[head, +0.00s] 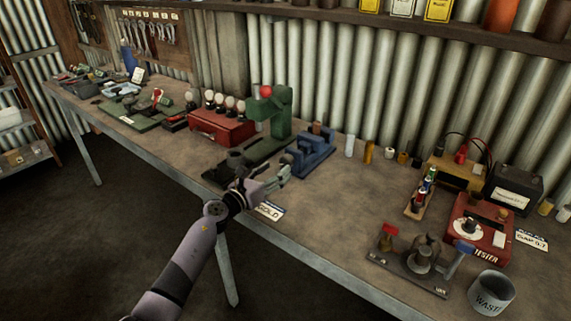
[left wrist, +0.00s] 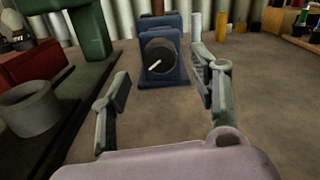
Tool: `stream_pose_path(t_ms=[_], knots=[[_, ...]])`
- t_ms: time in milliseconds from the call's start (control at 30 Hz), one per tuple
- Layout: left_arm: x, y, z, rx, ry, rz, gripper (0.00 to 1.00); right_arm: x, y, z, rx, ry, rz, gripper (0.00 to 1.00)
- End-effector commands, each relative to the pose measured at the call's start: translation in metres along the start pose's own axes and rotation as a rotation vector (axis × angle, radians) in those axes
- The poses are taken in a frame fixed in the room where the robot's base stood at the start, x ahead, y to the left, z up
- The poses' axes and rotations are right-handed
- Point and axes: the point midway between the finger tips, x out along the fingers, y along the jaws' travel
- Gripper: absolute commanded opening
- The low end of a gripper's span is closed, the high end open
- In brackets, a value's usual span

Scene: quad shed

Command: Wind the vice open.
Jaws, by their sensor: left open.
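The blue vice (head: 308,156) stands on the bench near its middle, right of the green press. In the left wrist view the vice (left wrist: 161,80) is straight ahead, with a round black knob (left wrist: 160,57) on its near face. A white pointer mark on the knob slants down to the left. How far apart the jaws are, I cannot tell. My left gripper (head: 281,175) is open and empty, low over the bench just in front of the vice. In the wrist view its fingers (left wrist: 163,88) spread to either side, apart from the knob. My right gripper is not in view.
The green press (head: 282,113) and a red box (head: 221,127) stand left of the vice. A dark round cup (left wrist: 30,108) is close on the left. A card (head: 270,211) lies at the front edge.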

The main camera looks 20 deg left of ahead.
Motion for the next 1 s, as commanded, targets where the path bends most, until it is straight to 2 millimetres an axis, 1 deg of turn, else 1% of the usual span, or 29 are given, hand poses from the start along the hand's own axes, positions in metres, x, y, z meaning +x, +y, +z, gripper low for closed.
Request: stream_pose_path(t_ms=[33, 133, 200, 333, 500, 733, 1000], knots=[[0.012, 0.000, 0.000, -0.004, -0.003, 0.000, 0.56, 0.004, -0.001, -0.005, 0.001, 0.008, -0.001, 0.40], [0.030, 0.000, -0.001, -0.004, -0.002, 0.000, 0.56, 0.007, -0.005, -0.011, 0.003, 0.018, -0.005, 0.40], [0.040, 0.000, -0.001, -0.003, -0.002, 0.001, 0.56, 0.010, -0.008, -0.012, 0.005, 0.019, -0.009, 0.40], [0.052, 0.000, -0.001, -0.003, -0.001, 0.000, 0.56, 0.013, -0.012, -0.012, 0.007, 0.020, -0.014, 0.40], [0.059, 0.000, -0.001, -0.002, 0.000, 0.000, 0.56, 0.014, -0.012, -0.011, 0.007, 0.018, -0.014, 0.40], [0.059, 0.000, 0.000, -0.001, 0.000, 0.000, 0.56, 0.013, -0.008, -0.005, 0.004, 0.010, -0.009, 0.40], [0.059, 0.000, -0.001, -0.001, 0.000, 0.000, 0.39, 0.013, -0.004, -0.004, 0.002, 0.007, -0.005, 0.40]])
